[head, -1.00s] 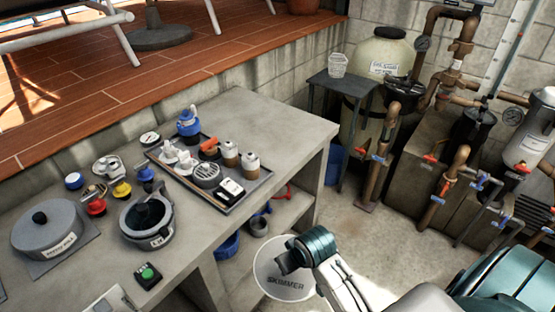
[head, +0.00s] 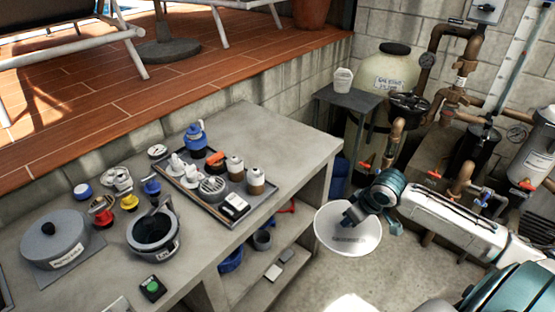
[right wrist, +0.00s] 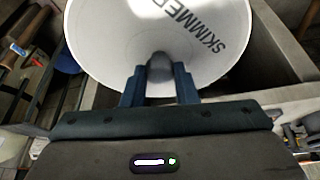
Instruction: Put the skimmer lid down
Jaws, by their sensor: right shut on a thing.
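The skimmer lid is a round white disc (head: 336,237) with dark "SKIMMER" lettering. My right gripper (head: 352,216) is shut on the lid's dark knob and holds it in the air, off the right end of the concrete counter. In the right wrist view the lid (right wrist: 110,40) fills the upper middle, and the fingers (right wrist: 158,82) pinch the knob at its centre. The underside of the lid is hidden. My left gripper is in neither view.
A small dark side table (head: 352,99) bears a white cup (head: 343,80). Pipes with red-handled valves stand at right.

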